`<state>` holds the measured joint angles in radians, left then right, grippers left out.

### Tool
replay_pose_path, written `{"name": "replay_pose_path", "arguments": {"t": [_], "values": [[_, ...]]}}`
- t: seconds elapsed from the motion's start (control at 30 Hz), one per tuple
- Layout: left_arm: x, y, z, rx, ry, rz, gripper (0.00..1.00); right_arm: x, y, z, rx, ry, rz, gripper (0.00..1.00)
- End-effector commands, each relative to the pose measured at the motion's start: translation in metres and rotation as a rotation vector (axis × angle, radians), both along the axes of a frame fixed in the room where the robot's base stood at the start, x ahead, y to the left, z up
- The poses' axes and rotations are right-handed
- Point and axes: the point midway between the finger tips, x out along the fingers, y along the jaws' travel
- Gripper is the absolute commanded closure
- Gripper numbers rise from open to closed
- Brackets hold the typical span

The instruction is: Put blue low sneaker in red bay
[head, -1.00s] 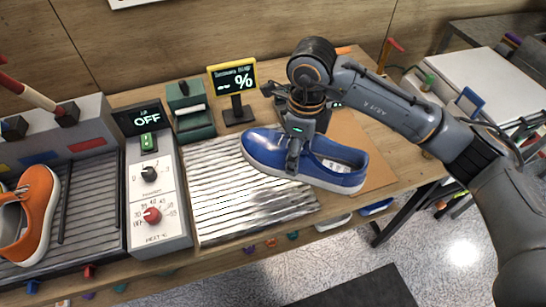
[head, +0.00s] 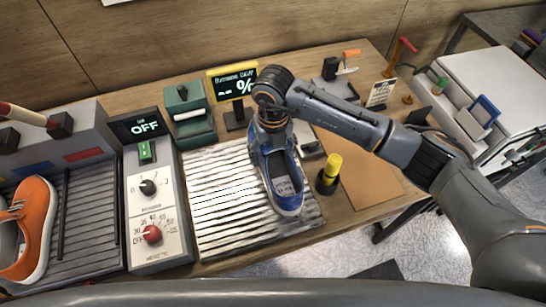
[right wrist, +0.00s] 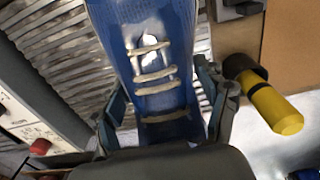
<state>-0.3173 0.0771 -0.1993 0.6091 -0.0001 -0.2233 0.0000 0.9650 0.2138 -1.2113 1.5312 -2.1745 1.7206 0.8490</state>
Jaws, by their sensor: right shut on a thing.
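The blue low sneaker (head: 286,190) has a white sole edge and points away from me, its open heel end nearest. It is over the right part of the ridged white mat (head: 215,205); I cannot tell whether it touches. My right gripper (head: 272,135) is shut on it near the laces. In the right wrist view, the sneaker's blue upper and pale laces (right wrist: 155,75) lie between the fingers. The red label (head: 83,154) marks a dark ribbed bay (head: 92,215) in the grey rack at left. My left gripper is not in view.
An orange sneaker (head: 38,222) occupies the rack's left side. A control panel (head: 156,215) with an OFF display stands between rack and mat. A yellow-topped bottle (head: 330,172) stands close right of the sneaker. A green device (head: 188,115) and a sign (head: 235,82) stand behind.

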Motion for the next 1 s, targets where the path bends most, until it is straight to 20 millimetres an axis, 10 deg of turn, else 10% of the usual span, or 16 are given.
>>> {"name": "replay_pose_path", "arguments": {"t": [0.6,0.63,0.7,1.0], "values": [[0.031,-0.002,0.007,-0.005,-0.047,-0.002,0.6,0.0,0.0,-0.038,0.0,0.0,0.002,0.73],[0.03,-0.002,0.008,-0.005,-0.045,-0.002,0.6,0.0,0.0,-0.038,-0.001,0.001,0.002,0.23],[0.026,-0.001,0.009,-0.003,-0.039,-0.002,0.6,0.0,0.0,-0.037,-0.001,0.001,0.002,0.08],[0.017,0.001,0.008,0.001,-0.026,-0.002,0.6,0.0,0.0,-0.037,-0.001,0.001,0.002,0.04]]}}
